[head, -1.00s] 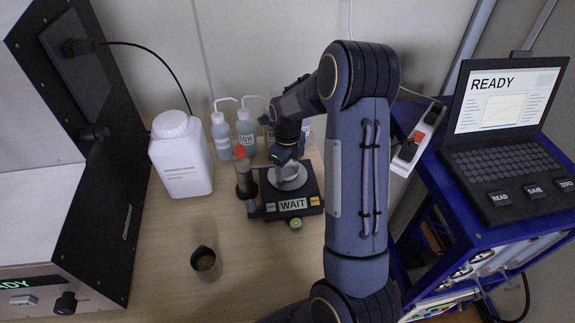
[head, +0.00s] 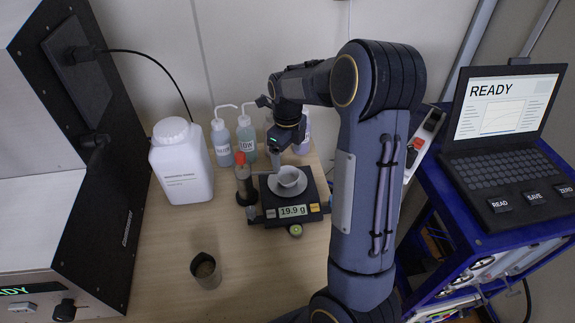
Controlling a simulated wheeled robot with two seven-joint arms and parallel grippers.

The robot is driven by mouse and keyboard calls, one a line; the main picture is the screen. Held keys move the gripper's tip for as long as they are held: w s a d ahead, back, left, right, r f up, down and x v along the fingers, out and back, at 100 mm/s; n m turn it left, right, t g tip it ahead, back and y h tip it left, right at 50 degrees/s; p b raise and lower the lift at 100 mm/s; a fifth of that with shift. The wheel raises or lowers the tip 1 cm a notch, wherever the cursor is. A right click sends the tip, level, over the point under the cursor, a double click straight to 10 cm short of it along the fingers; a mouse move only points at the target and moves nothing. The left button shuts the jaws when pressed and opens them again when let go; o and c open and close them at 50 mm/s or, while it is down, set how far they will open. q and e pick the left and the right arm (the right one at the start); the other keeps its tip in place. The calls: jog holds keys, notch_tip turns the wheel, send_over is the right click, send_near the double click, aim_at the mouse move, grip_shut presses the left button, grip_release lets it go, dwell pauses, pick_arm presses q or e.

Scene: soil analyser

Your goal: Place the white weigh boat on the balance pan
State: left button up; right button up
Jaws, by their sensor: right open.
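The white weigh boat (head: 289,177) sits on the pan of the black balance (head: 272,212). The balance display reads 19.9 g. My right gripper (head: 276,150) is above and just behind the boat, open and apart from it; its fingers are small and partly hidden. The balance pan (head: 288,190) is mostly covered by the boat. My left gripper is not in view.
A brown-filled tube with a red cap (head: 244,178) stands left of the balance. A white jug (head: 181,165) and wash bottles (head: 222,143) stand behind left. A laptop (head: 505,145) is at right.

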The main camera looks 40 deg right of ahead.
jog(key=s+a+r+n+t+y, duration=0.3)
jog(key=s+a+r+n, duration=0.7)
jog(key=n, duration=0.5)
jog(key=s+a+n+t, duration=0.1)
jog(key=s+a+n, duration=0.3)
jog(key=s+n, duration=0.2)
jog(key=s+a+f+n+t, duration=0.1)
jog(key=s+a+n, duration=0.3)
jog(key=n, duration=0.6)
jog(key=shift+s+t+y, duration=0.3)
jog(key=shift+s+y, duration=0.1)
jog(key=shift+s, duration=0.85)
